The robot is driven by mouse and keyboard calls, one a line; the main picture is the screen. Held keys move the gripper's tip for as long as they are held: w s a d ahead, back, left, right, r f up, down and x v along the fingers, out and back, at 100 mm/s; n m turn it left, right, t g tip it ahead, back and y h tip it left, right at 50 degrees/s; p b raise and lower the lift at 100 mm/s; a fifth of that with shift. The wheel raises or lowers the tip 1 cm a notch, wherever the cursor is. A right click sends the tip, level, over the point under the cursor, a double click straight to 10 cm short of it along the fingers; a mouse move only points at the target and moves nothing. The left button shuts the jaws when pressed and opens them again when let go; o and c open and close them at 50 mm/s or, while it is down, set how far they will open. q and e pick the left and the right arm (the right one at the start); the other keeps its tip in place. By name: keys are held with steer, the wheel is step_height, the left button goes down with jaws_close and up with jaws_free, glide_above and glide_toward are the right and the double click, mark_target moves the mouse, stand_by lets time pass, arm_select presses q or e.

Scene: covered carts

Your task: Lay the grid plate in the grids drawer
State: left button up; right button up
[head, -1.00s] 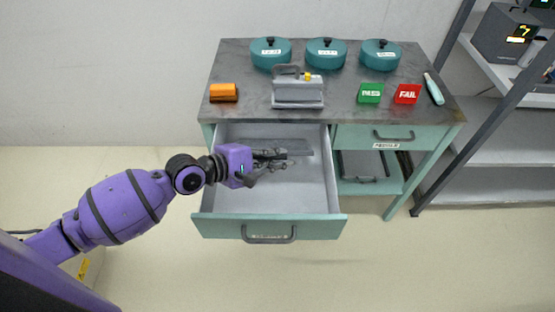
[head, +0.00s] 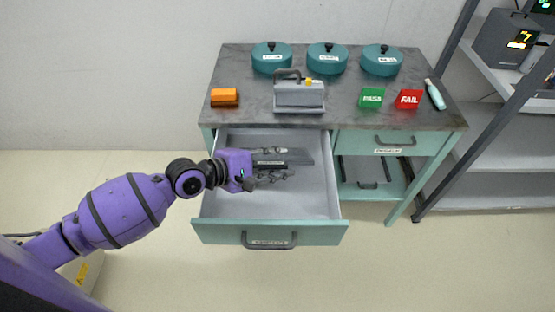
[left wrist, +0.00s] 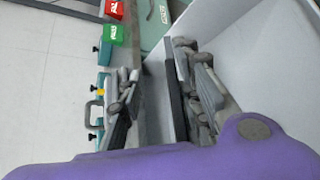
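The grid plate (head: 298,158) is a thin dark grey plate inside the open left drawer (head: 325,190), toward its back. It seems to lie flat; any gap beneath it cannot be told. My left gripper (head: 272,164) is open inside the drawer, its fingers apart on either side of the plate's left part. In the left wrist view, the plate shows as a dark edge (left wrist: 175,95) between the spread fingers, nearer the right one. The drawer's front label is too small to read. My right gripper is out of view.
On the cart top (head: 240,75) stand several teal lidded pots, a grey handled device (head: 299,97), an orange block (head: 224,97), a green PASS block (head: 371,98) and a red FAIL block (head: 409,99). The right drawer (head: 395,139) is shut. A shelf rack (head: 500,150) stands at right.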

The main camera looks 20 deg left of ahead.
arm_select(q)
steer(key=v, duration=1.2)
steer(key=shift+r, duration=0.1)
stand_by(0.4)
